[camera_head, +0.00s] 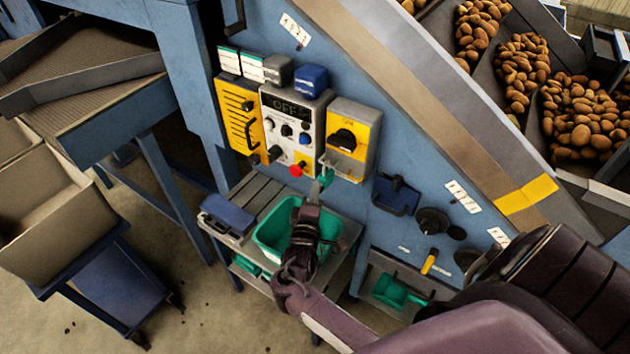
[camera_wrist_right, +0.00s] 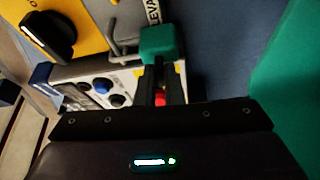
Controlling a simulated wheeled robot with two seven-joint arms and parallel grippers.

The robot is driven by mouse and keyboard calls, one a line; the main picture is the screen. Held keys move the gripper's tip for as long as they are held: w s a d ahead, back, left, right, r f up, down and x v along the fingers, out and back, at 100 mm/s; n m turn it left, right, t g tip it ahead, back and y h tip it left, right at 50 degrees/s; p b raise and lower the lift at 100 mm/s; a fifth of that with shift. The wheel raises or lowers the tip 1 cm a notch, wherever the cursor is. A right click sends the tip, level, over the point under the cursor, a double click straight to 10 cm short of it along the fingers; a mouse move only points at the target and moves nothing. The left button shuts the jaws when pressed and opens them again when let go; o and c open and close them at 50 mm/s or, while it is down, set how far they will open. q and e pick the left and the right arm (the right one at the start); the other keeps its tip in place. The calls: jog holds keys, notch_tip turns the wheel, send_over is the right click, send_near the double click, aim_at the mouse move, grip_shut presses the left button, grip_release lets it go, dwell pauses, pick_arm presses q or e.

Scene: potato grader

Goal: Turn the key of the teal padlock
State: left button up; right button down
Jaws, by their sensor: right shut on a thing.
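The teal padlock (camera_head: 325,175) hangs below the yellow switch box with its black rotary knob (camera_head: 345,138). In the right wrist view the padlock (camera_wrist_right: 160,42) is a teal block beside a grey metal loop. My right gripper (camera_head: 317,192) comes up from below, its fingertips at the padlock's lower side. In the wrist view its narrow jaws (camera_wrist_right: 161,75) are shut just at the block. The key itself is hidden between them. A small red patch shows between the fingers; I cannot tell what it belongs to. My left gripper is not in view.
A control panel (camera_head: 290,104) with buttons and a red knob (camera_head: 296,171) stands close left of the padlock. A green bin (camera_head: 268,232) sits on the slatted table below. The sloping blue machine wall rises behind.

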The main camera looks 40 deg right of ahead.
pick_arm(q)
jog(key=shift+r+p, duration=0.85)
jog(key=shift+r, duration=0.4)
pick_arm(e)
jog(key=shift+r+n, duration=0.1)
jog(key=shift+n, duration=0.6)
jog(key=c, duration=1.5)
grip_release()
jog(key=shift+c, duration=0.2)
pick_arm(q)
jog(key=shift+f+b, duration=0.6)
pick_arm(e)
jog(key=v, duration=0.7)
jog(key=shift+s+a, duration=0.25)
jog(key=shift+s, duration=0.1)
